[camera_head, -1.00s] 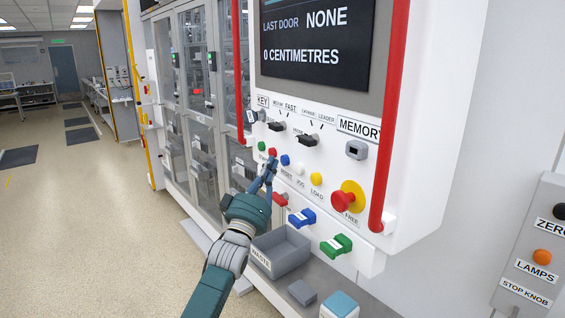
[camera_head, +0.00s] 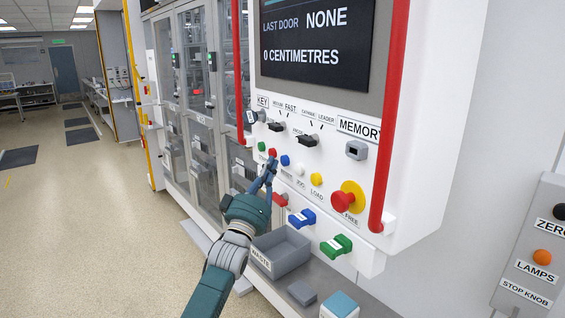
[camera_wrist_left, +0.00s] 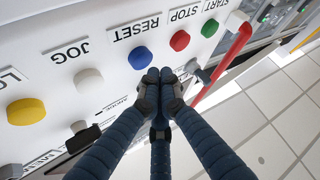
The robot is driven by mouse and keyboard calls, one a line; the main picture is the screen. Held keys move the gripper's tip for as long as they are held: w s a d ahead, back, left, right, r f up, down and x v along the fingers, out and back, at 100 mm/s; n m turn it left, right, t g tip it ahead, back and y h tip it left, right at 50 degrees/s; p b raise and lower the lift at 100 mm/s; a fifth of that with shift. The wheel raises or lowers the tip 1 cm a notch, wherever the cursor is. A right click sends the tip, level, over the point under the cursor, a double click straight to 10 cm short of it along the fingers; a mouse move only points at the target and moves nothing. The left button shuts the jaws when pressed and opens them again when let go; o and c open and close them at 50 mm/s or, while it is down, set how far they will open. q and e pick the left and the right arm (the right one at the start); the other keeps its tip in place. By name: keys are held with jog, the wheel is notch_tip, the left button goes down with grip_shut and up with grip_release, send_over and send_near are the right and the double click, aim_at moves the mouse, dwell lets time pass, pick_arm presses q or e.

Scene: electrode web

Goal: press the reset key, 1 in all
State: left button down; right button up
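In the head view the left gripper (camera_head: 269,166) points up at the button row, just left of the blue button. My right gripper is not in view.
A red stop button (camera_wrist_left: 180,40) and a green start button (camera_wrist_left: 210,28) sit beside the blue one, with a white jog button (camera_wrist_left: 88,80) on the other side. Red handrails (camera_head: 391,120) stand out from the panel. A grey waste bin (camera_head: 283,258) is below.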

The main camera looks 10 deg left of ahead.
pick_arm(q)
jog(key=shift+d, duration=0.1)
jog(key=shift+w+d, duration=0.25)
jog(key=shift+w, duration=0.05)
jog(key=shift+w+d+b, duration=0.3)
jog(key=shift+b, duration=0.15)
dwell(0.7)
jog(key=shift+a+r, duration=0.1)
jog(key=shift+s+a+p, duration=0.45)
jog(key=shift+s+a, duration=0.05)
jog(key=shift+s, duration=0.15)
dwell(0.3)
jog(key=s+a+p, duration=0.2)
jog(key=s+a, duration=0.1)
jog(key=shift+s+a, duration=0.2)
jog(key=shift+a, duration=0.1)
